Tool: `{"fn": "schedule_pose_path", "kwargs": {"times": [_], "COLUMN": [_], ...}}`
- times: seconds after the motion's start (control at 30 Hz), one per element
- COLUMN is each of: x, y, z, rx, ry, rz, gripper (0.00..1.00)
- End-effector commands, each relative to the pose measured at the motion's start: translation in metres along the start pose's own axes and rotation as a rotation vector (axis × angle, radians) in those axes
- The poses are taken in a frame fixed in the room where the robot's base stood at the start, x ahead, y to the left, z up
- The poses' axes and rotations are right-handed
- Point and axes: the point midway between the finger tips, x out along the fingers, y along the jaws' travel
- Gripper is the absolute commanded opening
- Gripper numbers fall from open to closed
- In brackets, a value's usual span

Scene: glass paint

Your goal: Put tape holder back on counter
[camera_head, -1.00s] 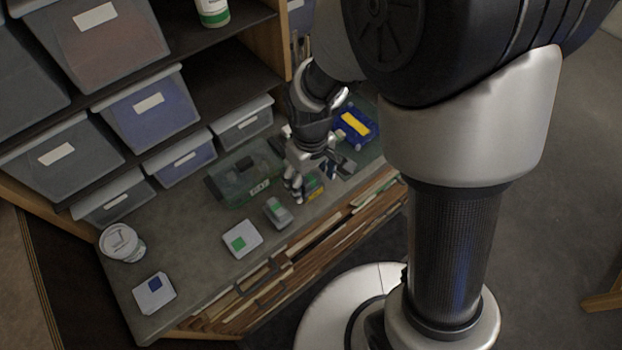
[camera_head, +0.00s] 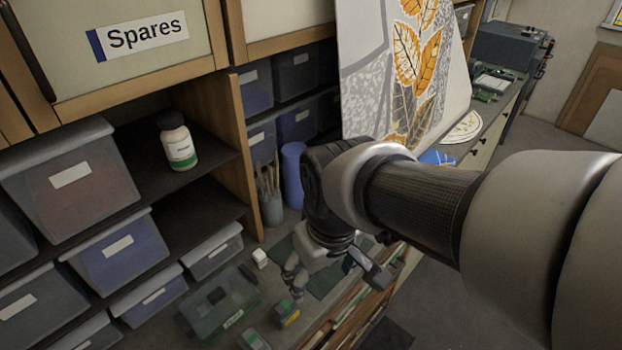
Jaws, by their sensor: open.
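My gripper (camera_head: 336,280) is open, pointing down over the dark grey counter (camera_head: 318,312). One finger is at the left and a grey finger-like part at the right. I see nothing clearly held between them. A small dark block with yellow and green sides (camera_head: 286,313) lies just below the left finger. A grey item with a green patch (camera_head: 254,340) is at the bottom edge of the view. I cannot tell for sure which item is the tape holder. My arm hides part of the counter behind the gripper.
A green translucent case (camera_head: 220,305) lies left of the gripper. A small white object (camera_head: 260,257), a brush cup (camera_head: 271,207) and a blue cylinder (camera_head: 293,175) stand behind. Shelves with bins (camera_head: 120,250) are at left. A leaf-patterned panel (camera_head: 405,70) stands behind my arm.

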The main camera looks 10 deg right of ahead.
Motion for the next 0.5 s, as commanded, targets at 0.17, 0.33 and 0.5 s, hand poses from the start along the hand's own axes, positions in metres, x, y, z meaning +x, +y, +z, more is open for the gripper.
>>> {"fn": "schedule_pose_path", "kwargs": {"times": [0.17,0.33,0.5], "x": [-0.041,-0.055,-0.058], "y": [0.016,0.021,0.021], "z": [0.046,0.075,0.084], "rx": [0.174,0.277,0.311], "ry": [0.123,0.191,0.213], "rz": [0.037,0.058,0.064], "gripper": [0.70,0.70,0.70]}}
